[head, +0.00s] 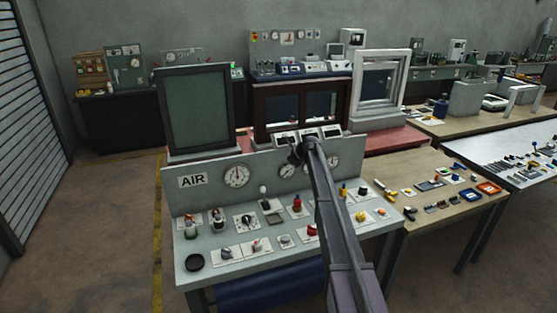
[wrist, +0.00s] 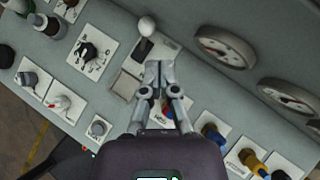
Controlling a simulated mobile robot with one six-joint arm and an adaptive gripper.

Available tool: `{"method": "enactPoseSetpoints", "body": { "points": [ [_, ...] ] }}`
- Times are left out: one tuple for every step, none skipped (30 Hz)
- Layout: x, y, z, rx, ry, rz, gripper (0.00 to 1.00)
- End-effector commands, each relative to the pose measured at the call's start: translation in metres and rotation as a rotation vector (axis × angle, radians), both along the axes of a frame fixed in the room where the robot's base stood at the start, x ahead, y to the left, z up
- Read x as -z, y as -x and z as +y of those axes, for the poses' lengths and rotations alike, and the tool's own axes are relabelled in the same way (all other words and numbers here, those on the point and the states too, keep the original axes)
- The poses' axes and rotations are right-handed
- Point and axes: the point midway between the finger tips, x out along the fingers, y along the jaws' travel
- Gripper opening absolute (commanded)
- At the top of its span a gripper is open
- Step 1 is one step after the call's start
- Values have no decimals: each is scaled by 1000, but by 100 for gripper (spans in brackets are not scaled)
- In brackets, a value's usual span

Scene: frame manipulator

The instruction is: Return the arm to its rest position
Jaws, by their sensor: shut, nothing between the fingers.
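My arm (head: 338,220) reaches up from the lower right across the grey control panel (head: 205,270). My gripper (head: 294,158) is at its far end, in front of the panel's upright gauge board in the head view. In the wrist view my gripper (wrist: 158,66) has its two fingertips together with nothing between them. Behind it are the panel face and a white-knobbed lever (wrist: 146,26). The arm hides part of the panel and some of its controls in the head view.
The panel carries several knobs, switches and a red button (head: 297,202). Three framed windows, including a green-paned one (head: 197,108), stand behind it on a red bench (head: 395,139). A wooden table (head: 425,216) with small parts adjoins at the right. Open floor (head: 100,220) lies at the left.

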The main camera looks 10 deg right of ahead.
Motion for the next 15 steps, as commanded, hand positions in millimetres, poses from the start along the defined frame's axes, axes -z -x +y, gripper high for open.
{"method": "enactPoseSetpoints", "body": {
  "points": [
    [1, 2, 1, -5, 4, -1, 0],
    [1, 4, 1, -10, 8, -3, 0],
    [2, 8, 2, -21, 16, -7, 0],
    [3, 12, 3, -31, 25, -10, 0],
    [4, 17, 4, -46, 35, -15, 0],
    [6, 24, 6, -67, 53, -22, 0],
    [8, 30, 7, -87, 69, -28, 0],
    [9, 38, 9, -110, 86, -37, 0],
    [12, 48, 11, -144, 112, -48, 0],
    [14, 57, 12, -173, 135, -58, 0],
    [17, 67, 14, -205, 157, -68, 0],
    [20, 81, 16, -251, 189, -81, 0],
    [23, 91, 17, -288, 216, -92, 0],
    [25, 102, 19, -326, 243, -104, 0],
    [29, 118, 21, -381, 280, -118, 0]
  ]
}}
